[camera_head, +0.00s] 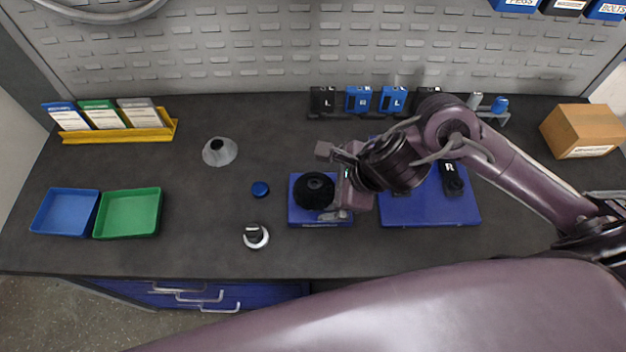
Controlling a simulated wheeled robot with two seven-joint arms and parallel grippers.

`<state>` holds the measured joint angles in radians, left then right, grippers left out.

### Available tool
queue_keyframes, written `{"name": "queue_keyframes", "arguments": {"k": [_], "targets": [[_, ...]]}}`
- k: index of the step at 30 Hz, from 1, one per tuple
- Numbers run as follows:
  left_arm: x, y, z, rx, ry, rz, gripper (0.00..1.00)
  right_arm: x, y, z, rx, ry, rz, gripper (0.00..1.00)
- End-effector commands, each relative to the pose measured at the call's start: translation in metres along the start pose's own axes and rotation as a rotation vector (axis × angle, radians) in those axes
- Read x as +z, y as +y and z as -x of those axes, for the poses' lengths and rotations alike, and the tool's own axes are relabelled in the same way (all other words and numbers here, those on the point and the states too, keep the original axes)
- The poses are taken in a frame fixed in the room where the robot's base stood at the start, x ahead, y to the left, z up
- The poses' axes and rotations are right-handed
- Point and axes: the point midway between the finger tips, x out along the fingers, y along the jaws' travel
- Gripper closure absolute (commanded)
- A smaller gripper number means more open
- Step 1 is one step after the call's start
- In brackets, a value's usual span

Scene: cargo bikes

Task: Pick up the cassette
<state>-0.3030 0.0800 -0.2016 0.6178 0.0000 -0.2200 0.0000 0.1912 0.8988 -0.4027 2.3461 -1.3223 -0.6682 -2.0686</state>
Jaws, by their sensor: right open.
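A grey, ribbed cone-shaped piece with a dark hole at its top, which looks like the cassette (220,151), sits on the dark bench left of centre. A black round piece (314,190) sits on a small blue base (306,220) near the middle. My right gripper (328,183) is open and points left, with its fingers spread beside or above the black round piece. It is well to the right of the grey cone and holds nothing that I can see. Whether it touches the black piece cannot be told. My left gripper is not in view.
A blue cap (260,189) and a silver ring piece (256,237) lie near the cone. Blue (65,211) and green trays (128,213) stand at left, a yellow card rack (120,131) behind. A blue plate (430,212) lies under my arm. A cardboard box (581,130) stands right.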

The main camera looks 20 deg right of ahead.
Motion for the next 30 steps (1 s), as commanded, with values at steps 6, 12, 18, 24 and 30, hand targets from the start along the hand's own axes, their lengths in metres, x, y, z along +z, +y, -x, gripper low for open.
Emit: {"name": "queue_keyframes", "arguments": {"k": [6,12,18,24,30], "targets": [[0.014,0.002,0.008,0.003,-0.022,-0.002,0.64,0.002,0.000,-0.029,0.006,-0.001,-0.010,0.00],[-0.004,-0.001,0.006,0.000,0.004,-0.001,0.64,0.001,-0.001,-0.050,0.002,-0.001,-0.004,0.00],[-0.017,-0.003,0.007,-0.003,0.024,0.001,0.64,0.001,-0.001,-0.051,0.000,0.000,-0.003,0.00],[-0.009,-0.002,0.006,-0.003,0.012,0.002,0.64,0.001,-0.001,-0.051,0.000,0.000,-0.003,0.22],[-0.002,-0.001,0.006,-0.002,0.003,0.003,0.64,0.001,-0.001,-0.051,0.000,-0.001,-0.003,0.48]]}}
